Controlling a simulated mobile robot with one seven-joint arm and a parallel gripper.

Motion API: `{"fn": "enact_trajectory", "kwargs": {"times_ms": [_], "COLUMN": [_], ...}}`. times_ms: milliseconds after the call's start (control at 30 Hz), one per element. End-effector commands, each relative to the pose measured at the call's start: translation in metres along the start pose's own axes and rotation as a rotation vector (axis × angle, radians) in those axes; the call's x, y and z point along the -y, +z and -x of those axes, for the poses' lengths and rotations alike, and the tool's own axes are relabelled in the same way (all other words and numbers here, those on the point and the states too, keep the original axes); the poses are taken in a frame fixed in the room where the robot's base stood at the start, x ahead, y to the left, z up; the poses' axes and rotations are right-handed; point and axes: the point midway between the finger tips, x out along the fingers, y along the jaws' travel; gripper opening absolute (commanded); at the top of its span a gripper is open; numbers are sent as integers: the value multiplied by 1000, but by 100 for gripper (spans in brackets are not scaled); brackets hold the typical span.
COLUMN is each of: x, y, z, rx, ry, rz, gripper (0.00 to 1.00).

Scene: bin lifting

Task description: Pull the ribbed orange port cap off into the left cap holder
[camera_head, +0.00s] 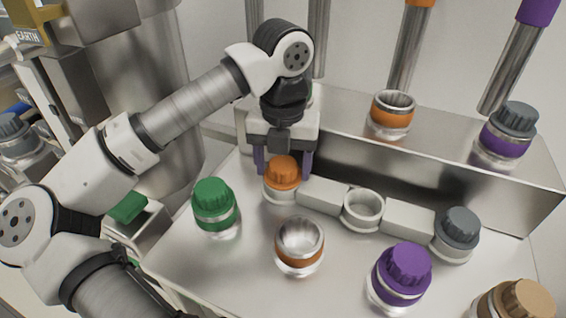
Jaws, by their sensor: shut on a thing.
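The ribbed orange port cap (282,170) is at the left cap holder (281,196), seated in it or just above it; I cannot tell which. My gripper (284,165) points down from behind, its purple fingers on either side of the cap, shut on it. An open port with an orange band (299,259) stands uncapped in front of the holders. Another open orange-banded port (391,117) stands on the raised ledge behind.
The middle cap holder (363,211) is empty; the right one holds a grey cap (459,227). Capped green (214,202), purple (403,270) and tan (518,302) ports stand around the front. A grey-capped purple port (509,132) is on the ledge. Metal pipes hang above.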

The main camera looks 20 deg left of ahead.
Motion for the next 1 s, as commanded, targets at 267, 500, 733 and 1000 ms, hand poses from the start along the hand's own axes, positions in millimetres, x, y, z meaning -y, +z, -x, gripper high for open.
{"fn": "enact_trajectory", "kwargs": {"times_ms": [267,500,733,1000], "x": [0,0,0,0], "y": [0,0,0,0], "z": [0,-1,-3,-3], "rx": [0,0,0,0], "ry": [0,0,0,0], "rz": [0,0,0,0], "gripper": [33,33,33,65]}}
